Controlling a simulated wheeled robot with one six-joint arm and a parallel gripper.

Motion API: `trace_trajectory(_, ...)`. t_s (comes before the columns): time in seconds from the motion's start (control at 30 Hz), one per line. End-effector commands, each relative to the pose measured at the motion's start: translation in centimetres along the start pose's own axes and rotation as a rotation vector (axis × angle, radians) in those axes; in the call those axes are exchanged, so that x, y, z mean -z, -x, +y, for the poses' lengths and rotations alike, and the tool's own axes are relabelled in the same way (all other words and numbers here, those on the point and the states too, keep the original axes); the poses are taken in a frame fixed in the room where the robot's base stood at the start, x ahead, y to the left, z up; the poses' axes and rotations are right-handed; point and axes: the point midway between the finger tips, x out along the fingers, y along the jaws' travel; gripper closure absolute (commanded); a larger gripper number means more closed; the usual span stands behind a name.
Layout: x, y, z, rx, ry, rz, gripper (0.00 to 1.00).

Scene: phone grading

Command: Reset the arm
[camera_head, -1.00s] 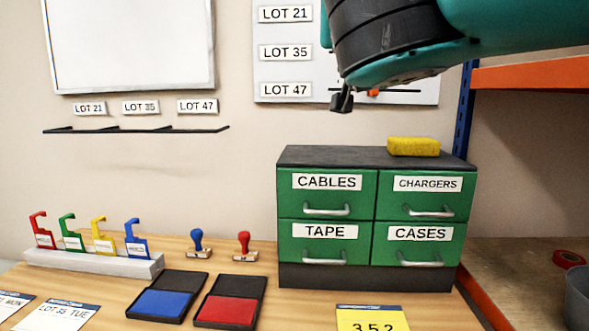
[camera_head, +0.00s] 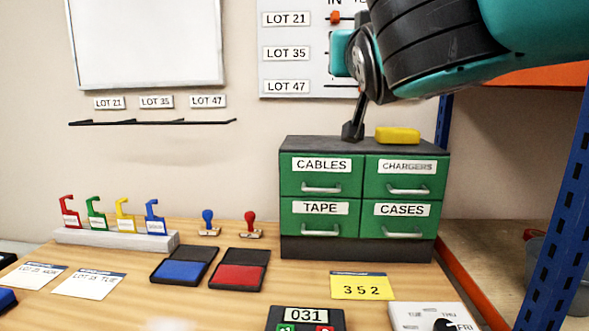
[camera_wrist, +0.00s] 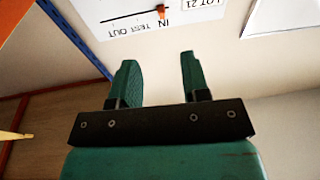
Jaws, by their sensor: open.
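My gripper (camera_wrist: 157,85) shows in the wrist view with its two green fingers spread apart and nothing between them. In the head view my arm reaches in from the upper right, in front of the lot board (camera_head: 290,55) and above the green drawer cabinet (camera_head: 320,233). The fingertips cannot be made out clearly in the head view.
A yellow sponge (camera_head: 398,136) lies on the cabinet top, close below my arm. Stamps, a blue ink pad (camera_head: 181,270), a red ink pad (camera_head: 240,275) and a rack of coloured tags (camera_head: 115,239) stand on the table. A blue shelf post (camera_head: 560,240) rises at the right.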

Motion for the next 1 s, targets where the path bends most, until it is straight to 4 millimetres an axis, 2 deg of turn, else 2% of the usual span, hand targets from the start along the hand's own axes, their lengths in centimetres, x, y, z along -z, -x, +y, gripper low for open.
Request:
trace_trajectory(0.13, -3.7, 0.1, 0.9, 0.046, 0.012, -0.162, 0.57)
trace_trajectory(0.23, -7.0, 0.9, 1.6, 0.092, 0.022, -0.308, 0.57)
trace_trajectory(0.37, -12.0, 3.5, 2.5, 0.175, 0.042, -0.547, 0.57)
trace_trajectory(0.47, -16.5, 7.7, 3.5, 0.272, 0.063, -0.788, 0.57)
trace_trajectory(0.5, -18.2, 10.1, 3.9, 0.324, 0.072, -0.896, 0.57)
trace_trajectory(0.57, -20.3, 14.1, 4.3, 0.411, 0.084, -1.054, 0.57)
trace_trajectory(0.6, -21.3, 16.8, 4.5, 0.469, 0.091, -1.148, 0.57)
trace_trajectory(0.73, -22.9, 24.2, 5.0, 0.641, 0.109, -1.373, 0.57)
trace_trajectory(0.83, -23.1, 27.8, 5.2, 0.736, 0.119, -1.47, 0.57)
trace_trajectory(0.9, -23.1, 29.2, 5.3, 0.776, 0.122, -1.505, 0.57)
trace_trajectory(1.0, -23.1, 30.0, 5.3, 0.801, 0.126, -1.526, 0.57)
